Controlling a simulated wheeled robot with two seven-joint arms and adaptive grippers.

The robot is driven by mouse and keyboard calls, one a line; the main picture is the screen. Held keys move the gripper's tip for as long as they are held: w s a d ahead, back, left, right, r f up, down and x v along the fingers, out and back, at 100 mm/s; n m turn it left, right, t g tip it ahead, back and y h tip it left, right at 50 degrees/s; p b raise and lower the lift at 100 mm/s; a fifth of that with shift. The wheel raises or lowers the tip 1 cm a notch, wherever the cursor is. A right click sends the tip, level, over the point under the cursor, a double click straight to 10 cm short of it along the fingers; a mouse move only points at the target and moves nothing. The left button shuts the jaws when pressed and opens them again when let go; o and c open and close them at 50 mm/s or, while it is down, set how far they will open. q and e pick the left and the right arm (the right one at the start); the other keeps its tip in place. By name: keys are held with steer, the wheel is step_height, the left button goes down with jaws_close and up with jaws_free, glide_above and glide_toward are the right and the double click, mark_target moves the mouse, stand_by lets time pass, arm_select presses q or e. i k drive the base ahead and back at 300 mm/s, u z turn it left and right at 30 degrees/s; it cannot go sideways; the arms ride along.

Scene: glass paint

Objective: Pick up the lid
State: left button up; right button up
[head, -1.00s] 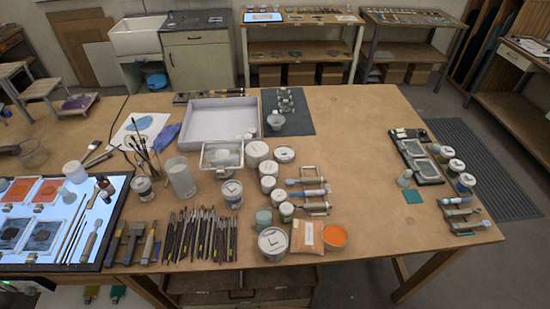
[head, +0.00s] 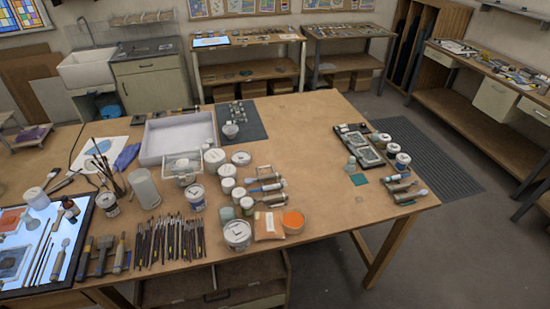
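I cannot tell which lid is meant, as several jars with white lids stand on the wooden table (head: 330,215). A large tin with a pale lid (head: 237,233) is near the front edge. A low round white-topped piece (head: 241,158) sits right of a white-lidded jar (head: 214,158); I cannot tell whether it is a loose lid or a short jar. A clear box (head: 182,167) stands left of them. More lidded jars (head: 403,159) stand at the table's right end. Neither of my grippers shows.
A white tray (head: 178,140) lies behind. The table's middle right is bare. Open floor (head: 460,240) lies to the right.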

mark_target(239, 158)
steer(key=z, duration=0.15)
steer(key=i, duration=1.15)
steer(key=u, duration=1)
